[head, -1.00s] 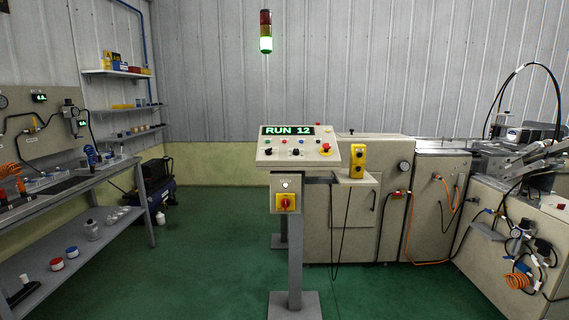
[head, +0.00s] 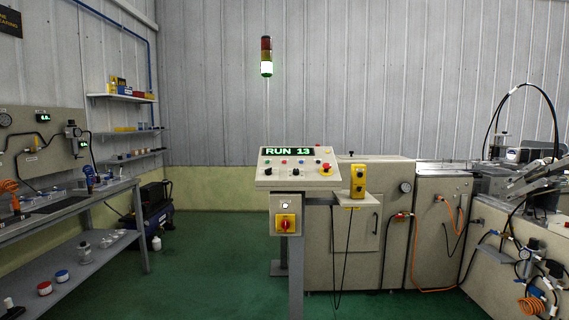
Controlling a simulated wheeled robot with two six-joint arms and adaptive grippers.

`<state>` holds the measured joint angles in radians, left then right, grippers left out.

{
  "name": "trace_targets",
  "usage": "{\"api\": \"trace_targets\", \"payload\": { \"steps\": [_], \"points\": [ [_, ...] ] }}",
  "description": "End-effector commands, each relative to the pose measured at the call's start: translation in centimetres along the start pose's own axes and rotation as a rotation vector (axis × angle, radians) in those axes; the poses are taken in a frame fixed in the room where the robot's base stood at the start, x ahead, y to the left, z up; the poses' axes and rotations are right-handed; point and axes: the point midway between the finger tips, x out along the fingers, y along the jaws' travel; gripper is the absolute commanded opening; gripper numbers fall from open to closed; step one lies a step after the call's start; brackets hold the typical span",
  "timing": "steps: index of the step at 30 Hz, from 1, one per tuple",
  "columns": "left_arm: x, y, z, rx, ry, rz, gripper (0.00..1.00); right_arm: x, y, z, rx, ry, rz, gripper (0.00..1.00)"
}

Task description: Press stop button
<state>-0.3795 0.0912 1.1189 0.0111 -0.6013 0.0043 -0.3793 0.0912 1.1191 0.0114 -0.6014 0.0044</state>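The control panel (head: 310,183) stands on a grey post near the middle of the head view. Its display (head: 287,151) reads "RUN 13" in green. Under the display is a row of small coloured buttons (head: 300,162), with black knobs below. Their labels are too small to read, so I cannot tell which is the stop button. A red mushroom button (head: 326,168) on a yellow base sits at the panel's right. A red rotary switch (head: 285,224) on a yellow plate is on the box below. Neither gripper is in view.
A signal tower (head: 266,56) behind the panel is lit green at the bottom. A yellow button box (head: 358,181) stands right of the panel, before the machine (head: 330,255). A workbench (head: 90,202) stands left. Green floor (head: 215,262) between is clear.

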Motion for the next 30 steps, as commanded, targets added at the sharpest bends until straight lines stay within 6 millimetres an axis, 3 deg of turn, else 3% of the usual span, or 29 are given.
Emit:
{"api": "trace_targets", "payload": {
  "steps": [1,7,30],
  "points": [
    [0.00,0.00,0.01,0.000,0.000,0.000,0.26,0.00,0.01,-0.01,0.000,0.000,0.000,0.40],
    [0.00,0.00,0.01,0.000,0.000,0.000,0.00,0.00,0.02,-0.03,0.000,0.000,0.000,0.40],
    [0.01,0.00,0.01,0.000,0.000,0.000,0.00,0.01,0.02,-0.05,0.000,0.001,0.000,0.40]
  ]
}}
